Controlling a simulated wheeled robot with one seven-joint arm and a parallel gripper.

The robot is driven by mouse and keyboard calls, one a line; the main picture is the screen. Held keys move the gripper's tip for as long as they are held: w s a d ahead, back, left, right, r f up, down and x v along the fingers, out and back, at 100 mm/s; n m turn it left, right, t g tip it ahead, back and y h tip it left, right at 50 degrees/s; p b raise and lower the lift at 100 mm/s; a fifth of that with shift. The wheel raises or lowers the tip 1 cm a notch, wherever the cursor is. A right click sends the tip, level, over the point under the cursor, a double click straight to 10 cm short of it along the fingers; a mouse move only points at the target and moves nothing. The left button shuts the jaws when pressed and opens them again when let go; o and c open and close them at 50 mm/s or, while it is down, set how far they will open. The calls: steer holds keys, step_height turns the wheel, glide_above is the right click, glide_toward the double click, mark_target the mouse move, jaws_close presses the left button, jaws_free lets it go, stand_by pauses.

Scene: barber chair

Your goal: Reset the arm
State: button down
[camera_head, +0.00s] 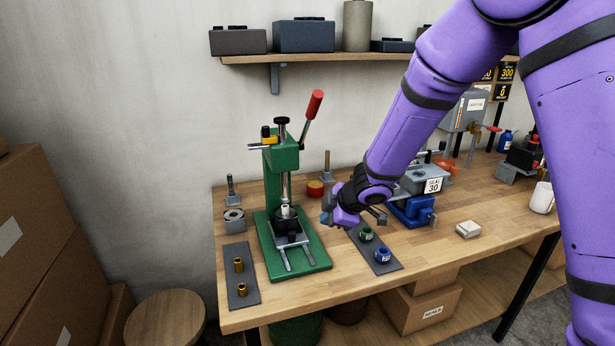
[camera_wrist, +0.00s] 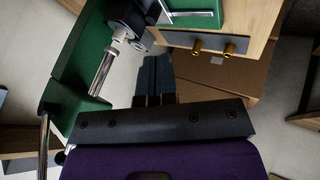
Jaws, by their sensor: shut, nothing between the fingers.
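My gripper (camera_head: 356,219) is at the end of my purple arm, above the workbench and just right of the green press (camera_head: 283,160). In the wrist view its dark fingers (camera_wrist: 153,80) are together with nothing between them. The press stands upright with its red-tipped lever raised to the upper right. A small light part sits under the press ram, on the dark fixture (camera_head: 290,228). In the wrist view the press (camera_wrist: 75,75) fills the left side, with its shiny ram beside my fingers. My forearm hides part of the bench behind it.
A dark strip (camera_head: 243,283) with two brass pieces lies at the bench's left. Another strip (camera_head: 389,268) bears a green and a blue ring, close to my gripper. A blue-based device (camera_head: 411,212) stands to the right. A shelf (camera_head: 330,58) holds boxes above.

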steer(key=s+d+r+m+t+h, duration=0.25)
steer(key=s+d+r+m, duration=0.2)
steer(key=d+r, duration=0.5)
steer(key=s+d+r+m+t+h, duration=0.1)
steer(key=s+d+r+m+h, duration=0.4)
steer(key=d+r, duration=0.5)
steer(key=s+d+r+m+g+y, duration=0.1)
steer(key=s+m, duration=0.3)
steer(key=s, duration=0.8)
steer(key=s+d+r+m+g+y, duration=0.1)
steer(key=s+r+m, duration=0.3)
steer(key=s, duration=0.8)
steer(key=shift+d+m+g, duration=0.65)
steer(key=shift+d+g, duration=0.05)
steer(key=shift+g, duration=0.15)
